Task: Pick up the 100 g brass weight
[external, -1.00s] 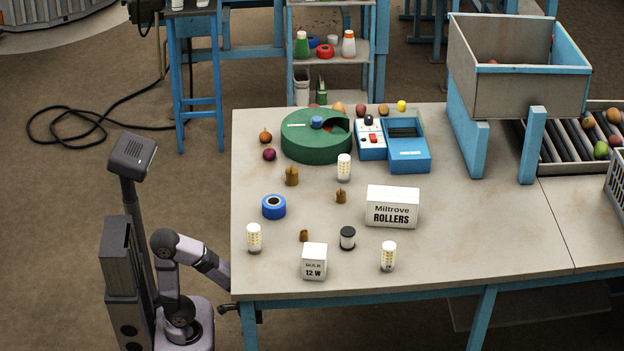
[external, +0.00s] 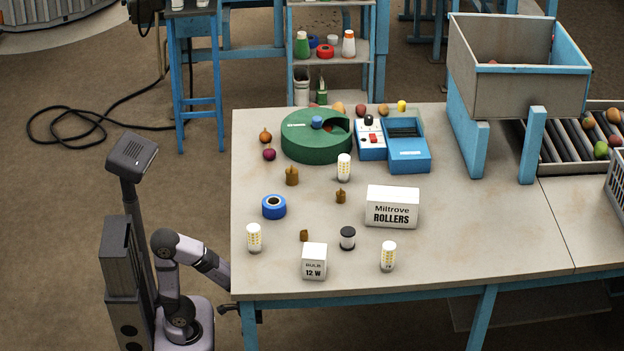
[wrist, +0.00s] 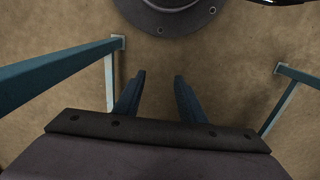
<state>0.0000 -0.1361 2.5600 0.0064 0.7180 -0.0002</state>
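Three brass-coloured weights with small knobs stand on the grey bench, and no mass marking is readable on them. The largest brass weight (external: 292,177) is in front of the green round device. A middle-sized brass weight (external: 340,197) is to its right and nearer the front. The smallest brass weight (external: 304,236) is behind the bulb box, partly close to it. My gripper (wrist: 160,76) is open and empty in the wrist view, its two dark fingers apart above bare floor. In the external view my arm is low at the bench's left front corner, away from the weights; the fingers are not clear there.
The bench (external: 460,255) also holds a white bulb box (external: 314,262), a Miltrove Rollers box (external: 392,207), blue tape (external: 274,207), a black-ended spool (external: 347,238), several bulbs and a blue scale (external: 408,150). Blue bench legs flank my fingers in the wrist view.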

